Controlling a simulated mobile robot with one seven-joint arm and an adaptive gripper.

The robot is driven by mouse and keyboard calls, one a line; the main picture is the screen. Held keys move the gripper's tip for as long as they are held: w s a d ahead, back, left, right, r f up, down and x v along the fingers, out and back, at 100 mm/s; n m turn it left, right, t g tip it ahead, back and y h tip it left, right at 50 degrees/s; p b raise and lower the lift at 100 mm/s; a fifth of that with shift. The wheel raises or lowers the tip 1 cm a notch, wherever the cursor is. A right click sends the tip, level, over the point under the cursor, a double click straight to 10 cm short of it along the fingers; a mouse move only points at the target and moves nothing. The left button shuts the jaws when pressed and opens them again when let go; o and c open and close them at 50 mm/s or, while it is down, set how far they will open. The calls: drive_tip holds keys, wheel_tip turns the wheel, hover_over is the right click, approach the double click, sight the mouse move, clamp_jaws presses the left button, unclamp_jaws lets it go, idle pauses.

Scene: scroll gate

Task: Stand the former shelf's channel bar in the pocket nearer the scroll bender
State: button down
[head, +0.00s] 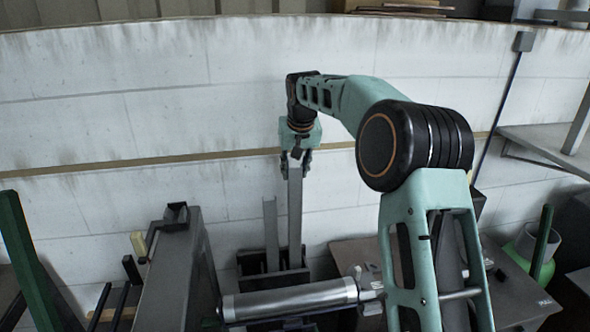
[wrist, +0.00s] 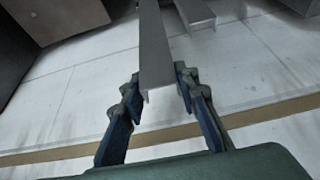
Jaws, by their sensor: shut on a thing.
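My gripper (head: 297,157) is shut on the upper end of a grey channel bar (head: 295,210), which hangs about upright below it. In the wrist view the channel bar (wrist: 153,45) runs away between the two fingers (wrist: 158,80). A second, shorter grey bar (head: 270,232) stands just left of it; part of it also shows in the wrist view (wrist: 194,12). Both bars reach down to a dark holder (head: 250,262) by the wall. The held bar's lower end is at the holder, but I cannot tell whether it is inside a pocket. The scroll bender cannot be identified surely.
A grey stand with a dark crank-like part (head: 175,216) is left of the holder. A silver cylinder (head: 290,300) lies across in front. A brown-grey table (head: 520,290) is at right, with a green container (head: 522,258) behind. A pale block wall (head: 200,120) closes the back.

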sight(296, 193)
drive_tip(key=shift+f+b, duration=3)
drive_tip(key=shift+f, duration=1.9)
idle(0.3)
drive_tip(key=c, duration=1.4)
unclamp_jaws()
drive_tip(key=o, duration=0.5)
drive_tip(key=shift+c, duration=0.2)
drive_tip(key=shift+r, duration=0.1)
drive_tip(key=shift+r+p, duration=3.05)
drive_tip(key=shift+r, duration=0.35)
